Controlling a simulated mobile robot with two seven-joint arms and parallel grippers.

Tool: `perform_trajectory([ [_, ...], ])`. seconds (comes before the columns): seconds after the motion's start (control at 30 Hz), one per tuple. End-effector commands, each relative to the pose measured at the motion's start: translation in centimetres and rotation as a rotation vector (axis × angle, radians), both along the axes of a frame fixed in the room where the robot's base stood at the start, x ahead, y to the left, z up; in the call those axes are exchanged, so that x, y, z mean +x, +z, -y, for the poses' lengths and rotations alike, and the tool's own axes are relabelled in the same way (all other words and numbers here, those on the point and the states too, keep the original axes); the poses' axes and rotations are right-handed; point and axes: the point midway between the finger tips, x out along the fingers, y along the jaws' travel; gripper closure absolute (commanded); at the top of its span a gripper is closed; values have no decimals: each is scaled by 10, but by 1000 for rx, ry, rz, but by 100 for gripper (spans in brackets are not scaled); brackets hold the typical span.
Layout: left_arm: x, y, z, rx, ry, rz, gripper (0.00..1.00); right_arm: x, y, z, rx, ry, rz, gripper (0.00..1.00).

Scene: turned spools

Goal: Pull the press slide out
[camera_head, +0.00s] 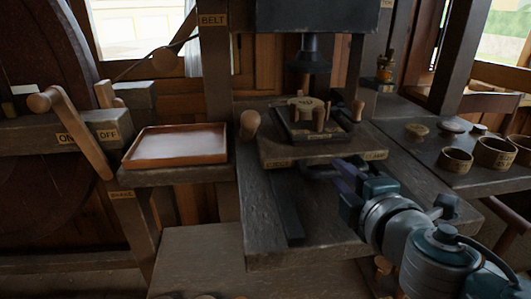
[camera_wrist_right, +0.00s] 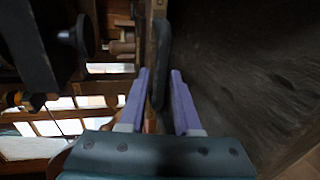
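The press slide (camera_head: 280,153) is a wooden board under the dark press head (camera_head: 308,62). A dark plate with a pale round piece and several wooden pegs sits on it. A dark handle (camera_head: 316,172) runs along the slide's front edge; it also shows upright in the right wrist view (camera_wrist_right: 162,60). My right gripper (camera_head: 343,178) is at the right part of this handle. Its purple fingers (camera_wrist_right: 160,75) are apart, with the handle between them; I cannot tell whether they touch it. My left gripper is not in view.
An empty orange-brown tray (camera_head: 177,146) stands on a shelf at the left. A wooden lever (camera_head: 70,130) stands by the ON/OFF block. Several wooden cups (camera_head: 455,160) are on the right bench. The bench top (camera_head: 290,245) before the slide is mostly clear.

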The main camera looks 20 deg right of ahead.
Motion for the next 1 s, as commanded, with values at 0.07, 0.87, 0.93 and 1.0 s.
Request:
perform_trajectory([
  [0.07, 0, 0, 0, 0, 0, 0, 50, 0, 0, 0, 0, 0, 0, 68],
  [0.87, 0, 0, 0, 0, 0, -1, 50, -1, 0, 0, 0, -1, 0, 100],
  [0.93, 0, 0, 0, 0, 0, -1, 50, -1, 0, 0, 0, -1, 0, 100],
  [1.0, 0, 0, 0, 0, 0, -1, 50, -1, 0, 0, 0, -1, 0, 100],
])
